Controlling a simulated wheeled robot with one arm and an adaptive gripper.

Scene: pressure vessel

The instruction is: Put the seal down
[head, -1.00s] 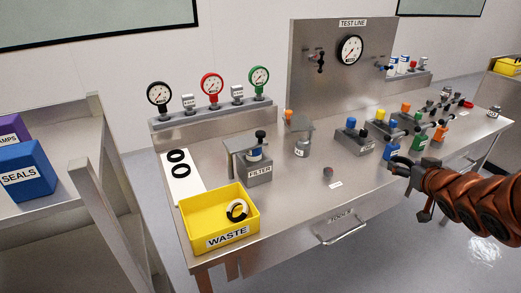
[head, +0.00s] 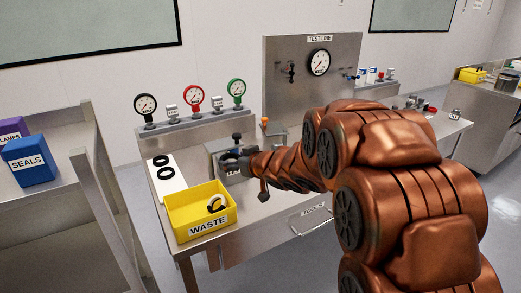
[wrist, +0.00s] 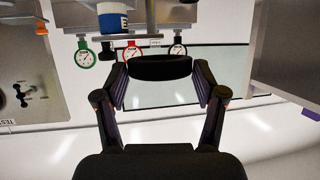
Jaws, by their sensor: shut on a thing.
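My gripper (head: 238,163) is in front of the filter block, at the left part of the bench. In the wrist view, its two fingers (wrist: 160,85) are shut on a black seal (wrist: 160,67), seen nearly edge-on. In the head view I cannot make out the held seal. Two other black ring seals (head: 163,166) lie on a white sheet (head: 172,190) left of the gripper. A further ring (head: 217,203), dark and pale, lies in the yellow waste bin (head: 181,222).
The filter block (head: 214,155) is partly hidden by my gripper; its blue and white cylinder (wrist: 113,18) shows in the wrist view. Gauges (head: 193,98) stand along the back ledge. A blue seals box (head: 28,160) is on the left shelf. My arm hides much of the bench's right side.

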